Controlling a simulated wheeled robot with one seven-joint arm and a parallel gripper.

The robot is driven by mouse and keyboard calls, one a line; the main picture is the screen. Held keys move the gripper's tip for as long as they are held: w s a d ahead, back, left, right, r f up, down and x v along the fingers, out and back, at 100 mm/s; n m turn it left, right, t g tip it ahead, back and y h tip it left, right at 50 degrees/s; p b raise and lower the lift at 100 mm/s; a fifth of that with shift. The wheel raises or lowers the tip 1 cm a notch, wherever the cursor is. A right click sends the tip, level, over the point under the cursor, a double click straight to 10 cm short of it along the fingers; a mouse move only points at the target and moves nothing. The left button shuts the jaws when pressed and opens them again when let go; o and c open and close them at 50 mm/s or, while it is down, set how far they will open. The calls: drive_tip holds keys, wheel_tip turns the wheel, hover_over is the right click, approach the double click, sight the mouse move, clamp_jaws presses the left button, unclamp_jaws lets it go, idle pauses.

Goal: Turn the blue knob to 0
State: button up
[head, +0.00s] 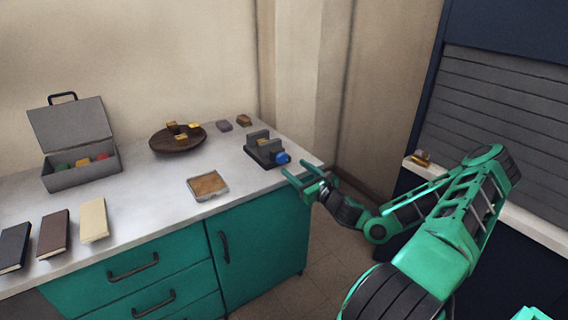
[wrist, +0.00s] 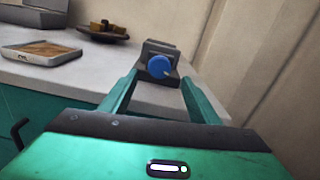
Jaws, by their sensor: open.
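The blue knob (head: 282,157) sits on the front of a dark grey device (head: 262,146) near the right end of the countertop. In the wrist view the blue knob (wrist: 159,67) faces me, with a small pale mark at its lower right; no numbers are readable. The grey device (wrist: 160,47) shows behind it. My gripper (head: 305,172) is open and empty, just in front of the knob and apart from it. In the wrist view the two fingers (wrist: 158,88) spread to either side below the knob.
The white countertop (head: 150,185) holds an open grey box (head: 80,178), a brown dish (head: 178,142) with several blocks, a framed tan tile (head: 208,186) and books (head: 53,233). Teal cabinets (head: 262,235) stand below. A wall corner rises behind the device.

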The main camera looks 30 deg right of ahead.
sight(284, 159)
drive_tip(key=w, duration=0.7)
drive_tip(key=shift+a, duration=0.1)
drive_tip(key=c, duration=1.1)
